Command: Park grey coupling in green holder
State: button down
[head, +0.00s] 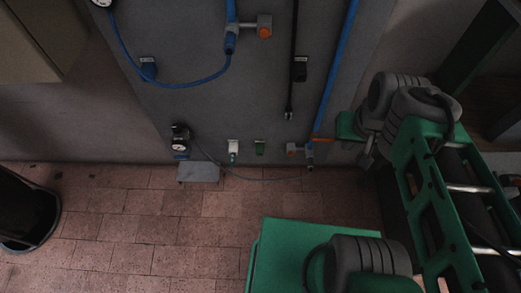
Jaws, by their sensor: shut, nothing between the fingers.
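A thin grey hose (262,180) sags from beside the lower gauge to the right-hand lower valve. A small grey coupling (310,167) seems to sit at its right end, directly under the blue fitting; it is too small to make out clearly. My gripper (367,157) shows small and dark at the panel's right edge, under my arm's green and grey wrist. It is shut and empty, apart from the coupling and right of it.
A white holder (233,146) is left of the green one. A gauge (180,143) sits above a grey plate (198,172). Blue hoses (327,70) and a black hose (292,60) hang on the panel. A black bin (28,212) stands left; the tiled floor between is clear.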

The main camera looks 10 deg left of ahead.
aim_at(310, 158)
jog(key=u, duration=1.4)
jog(key=k, duration=0.5)
jog(key=u, duration=0.5)
